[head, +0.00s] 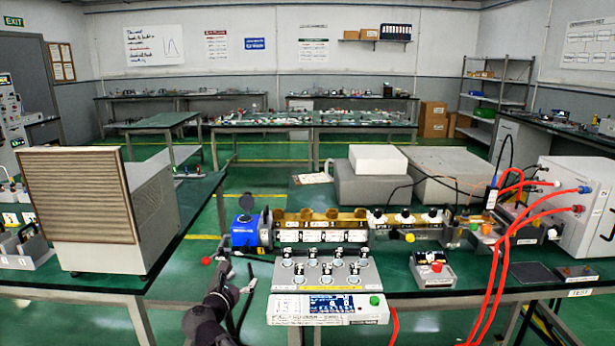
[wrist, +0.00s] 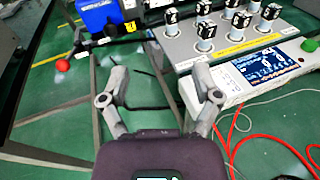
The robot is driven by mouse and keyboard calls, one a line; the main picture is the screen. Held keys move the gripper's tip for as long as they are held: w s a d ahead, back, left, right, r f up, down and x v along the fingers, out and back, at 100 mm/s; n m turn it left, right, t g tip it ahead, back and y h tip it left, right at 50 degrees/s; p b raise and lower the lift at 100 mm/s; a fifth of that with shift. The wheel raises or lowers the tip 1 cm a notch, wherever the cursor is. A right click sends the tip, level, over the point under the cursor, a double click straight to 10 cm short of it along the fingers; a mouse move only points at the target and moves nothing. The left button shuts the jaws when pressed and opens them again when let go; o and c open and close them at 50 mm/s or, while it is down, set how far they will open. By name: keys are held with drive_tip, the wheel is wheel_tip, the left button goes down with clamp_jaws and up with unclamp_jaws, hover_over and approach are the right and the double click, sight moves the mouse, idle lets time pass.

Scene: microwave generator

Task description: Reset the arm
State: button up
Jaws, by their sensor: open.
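My gripper (head: 238,276) is in front of the bench edge in the head view, left of the grey control box. In the wrist view my gripper (wrist: 160,78) has its two fingers spread apart with nothing between them. Its right finger appears close to the left side of the control box (wrist: 226,82); I cannot tell whether they touch. The floor and a bench leg show below the fingers. My arm (head: 208,318) comes up from the bottom of the head view.
The control box (head: 328,275) has knobs and a blue screen. A blue device (head: 244,232) stands behind my gripper, with a red ball knob (head: 206,261) to its left. A large vented box (head: 105,208) stands on the left bench. Red cables (head: 503,255) hang at right.

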drive_tip(key=d+f+m+g, duration=0.3)
drive_tip(key=d+m, duration=0.2)
drive_tip(key=d, duration=0.2)
drive_tip(key=s+d+f+m+g+h, duration=0.1)
drive_tip(key=d+f+m+g, duration=0.2)
drive_tip(key=d, duration=0.5)
drive_tip(key=s+d+f+m+g, duration=0.1)
drive_tip(key=d+f+m, duration=0.3)
drive_tip(key=d+m, duration=0.4)
drive_tip(key=shift+s+d+f+g, duration=0.1)
drive_tip(key=shift+s+f+g, duration=0.1)
drive_tip(key=shift+g, duration=0.7)
drive_tip(key=s+d+f+m+g+y, duration=0.6)
drive_tip(key=s+d+m, duration=0.55)
drive_tip(key=m, duration=0.45)
wheel_tip(320, 180, down, 10)
drive_tip(key=s+b, duration=0.2)
drive_tip(key=b, duration=0.8)
wheel_tip(320, 180, up, 26)
drive_tip(key=p, duration=2.6)
drive_tip(key=shift+s+g, duration=0.2)
drive_tip(key=shift+g, duration=0.2)
